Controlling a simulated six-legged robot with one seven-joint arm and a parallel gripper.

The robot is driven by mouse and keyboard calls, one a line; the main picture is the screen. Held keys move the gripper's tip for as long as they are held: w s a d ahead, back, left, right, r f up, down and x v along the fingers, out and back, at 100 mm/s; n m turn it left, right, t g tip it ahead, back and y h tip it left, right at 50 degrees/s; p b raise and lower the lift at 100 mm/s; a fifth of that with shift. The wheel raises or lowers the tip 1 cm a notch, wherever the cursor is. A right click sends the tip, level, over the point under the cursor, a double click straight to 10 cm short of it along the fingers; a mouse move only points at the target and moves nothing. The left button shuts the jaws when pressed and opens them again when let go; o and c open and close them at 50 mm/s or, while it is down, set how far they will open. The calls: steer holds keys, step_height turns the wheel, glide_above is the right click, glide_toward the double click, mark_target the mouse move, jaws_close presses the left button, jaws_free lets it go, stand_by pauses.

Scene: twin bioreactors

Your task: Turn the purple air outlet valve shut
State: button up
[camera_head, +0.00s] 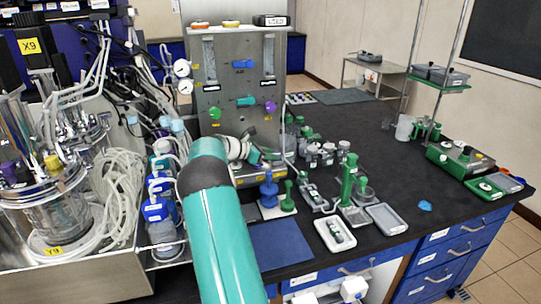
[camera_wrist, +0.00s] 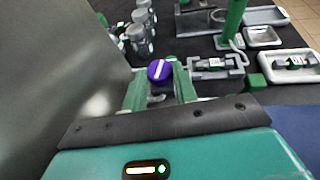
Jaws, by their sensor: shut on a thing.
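A purple valve knob (camera_wrist: 160,70) with a white stripe shows in the wrist view, between the two green fingers of my gripper (camera_wrist: 159,86). My gripper is shut on it, and the fingers hide its lower part. The stripe runs at a slant. In the head view my gripper (camera_head: 262,157) is low in front of the grey metal panel (camera_head: 228,88), and its fingertips are hard to make out. A purple knob (camera_head: 270,107) shows higher on the panel's right side, apart from my gripper in the picture.
The panel also bears a green knob (camera_head: 215,113), a teal knob (camera_head: 246,101) and a blue knob (camera_head: 243,63). Glass vessels and tubing crowd the left. Blue and green fittings (camera_head: 268,189) and trays (camera_head: 335,233) stand on the dark bench to the right.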

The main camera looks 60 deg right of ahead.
steer(key=shift+r, duration=0.1)
steer(key=o, duration=1)
steer(key=shift+c, duration=0.2)
steer(key=v, duration=1.3)
steer(key=shift+w+a+r, duration=0.15)
steer(key=shift+w, duration=0.2)
